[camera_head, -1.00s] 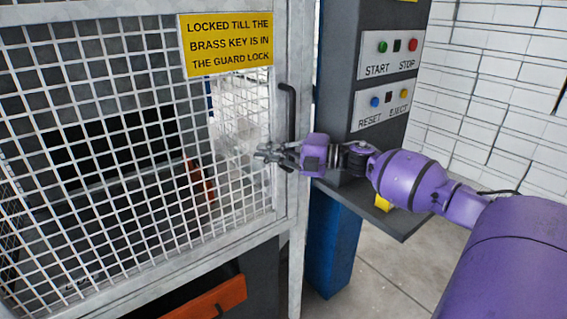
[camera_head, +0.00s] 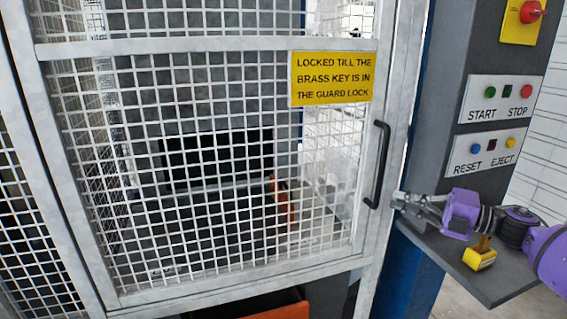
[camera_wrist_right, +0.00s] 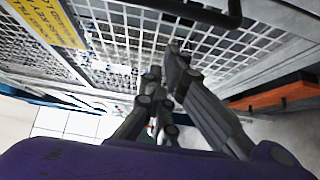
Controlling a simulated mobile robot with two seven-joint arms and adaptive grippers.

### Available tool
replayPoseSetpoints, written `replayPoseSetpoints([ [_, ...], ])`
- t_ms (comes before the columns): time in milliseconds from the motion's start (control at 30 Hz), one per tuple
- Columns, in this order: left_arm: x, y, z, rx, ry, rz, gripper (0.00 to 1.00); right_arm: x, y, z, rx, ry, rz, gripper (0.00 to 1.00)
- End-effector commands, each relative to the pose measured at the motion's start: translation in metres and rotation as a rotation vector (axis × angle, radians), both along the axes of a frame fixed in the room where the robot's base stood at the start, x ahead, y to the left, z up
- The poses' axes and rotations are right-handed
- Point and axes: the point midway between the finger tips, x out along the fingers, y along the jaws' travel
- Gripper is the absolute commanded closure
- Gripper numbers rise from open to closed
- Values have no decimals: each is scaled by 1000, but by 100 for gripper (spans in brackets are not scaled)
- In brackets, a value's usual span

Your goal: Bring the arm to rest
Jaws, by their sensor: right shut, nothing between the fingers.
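My right gripper (camera_head: 401,200) is at the right of the head view, beside the guard door's edge and just right of the black door handle (camera_head: 377,165). Its fingers are shut and empty. In the right wrist view the fingers (camera_wrist_right: 165,75) point toward the mesh, with the handle (camera_wrist_right: 185,10) at the top of the picture. The purple right arm (camera_head: 552,255) comes in from the right edge. My left gripper is in neither view.
The mesh guard door (camera_head: 200,45) fills the left and middle and looks closed. A yellow sign (camera_head: 332,79) hangs on it. A grey control column (camera_head: 462,130) carries buttons and a red switch (camera_head: 531,12). A yellow object (camera_head: 480,255) sits on the dark shelf (camera_head: 500,285) below the arm.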

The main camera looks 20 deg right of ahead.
Motion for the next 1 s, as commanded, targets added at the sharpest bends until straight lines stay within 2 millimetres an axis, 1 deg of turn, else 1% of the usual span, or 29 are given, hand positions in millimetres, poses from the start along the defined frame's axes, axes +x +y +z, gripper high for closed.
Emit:
replayPoseSetpoints([
  [133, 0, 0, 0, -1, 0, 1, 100, 3, -4, -1, 3, 5, -20, 100],
  [267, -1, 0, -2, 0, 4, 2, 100, 17, -18, 0, 22, 16, -119, 100],
  [333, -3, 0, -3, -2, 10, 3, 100, 25, -21, -15, 66, 43, -197, 100],
  [367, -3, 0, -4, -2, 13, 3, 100, 25, -23, -29, 97, 65, -238, 100],
  [400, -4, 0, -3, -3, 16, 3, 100, 21, -25, -53, 146, 104, -297, 100],
  [467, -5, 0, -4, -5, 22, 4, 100, 13, -25, -87, 213, 162, -376, 100],
  [500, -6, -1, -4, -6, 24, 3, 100, 5, -23, -110, 254, 202, -422, 100],
  [567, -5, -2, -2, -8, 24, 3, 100, -10, -19, -146, 318, 266, -492, 100],
  [600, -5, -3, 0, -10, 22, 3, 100, -22, -14, -170, 362, 312, -536, 100],
  [667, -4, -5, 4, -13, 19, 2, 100, -44, -4, -208, 428, 385, -604, 100],
  [700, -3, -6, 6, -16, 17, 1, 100, -60, 5, -232, 473, 436, -647, 100],
  [767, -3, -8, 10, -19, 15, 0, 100, -86, 21, -267, 538, 512, -711, 100],
  [800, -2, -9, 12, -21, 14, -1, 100, -103, 34, -287, 581, 563, -750, 100],
  [867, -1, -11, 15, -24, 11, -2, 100, -131, 56, -316, 644, 640, -806, 100],
  [900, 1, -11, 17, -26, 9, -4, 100, -151, 72, -334, 687, 692, -843, 100],
  [967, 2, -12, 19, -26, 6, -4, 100, -180, 99, -357, 753, 769, -893, 100],
  [1000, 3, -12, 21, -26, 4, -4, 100, -199, 119, -370, 798, 820, -924, 100],
])
